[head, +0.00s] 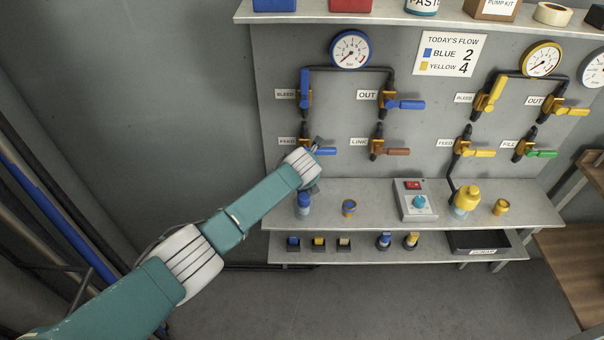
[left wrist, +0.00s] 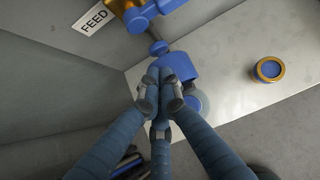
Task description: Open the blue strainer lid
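The blue strainer stands on the upper shelf at the left, with its blue lid (head: 303,198) on top of a pale blue bowl (head: 303,210). In the left wrist view the lid (left wrist: 180,66) lies just beyond the fingertips, and part of the bowl (left wrist: 198,101) shows beside them. My left gripper (head: 313,185) is above the strainer, in front of the blue feed valve (head: 327,150). Its fingers (left wrist: 160,80) are drawn close together over the near side of the lid. I cannot tell whether they touch it or are fully shut. My right gripper is not in view.
A blue-and-brass cap (head: 349,208) sits right of the strainer. A control box (head: 415,200) and a yellow strainer (head: 467,198) stand farther right. Pipes and valves, including the brown-handled link valve (head: 390,151), project from the panel. The shelf (head: 378,195) is clear between cap and box.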

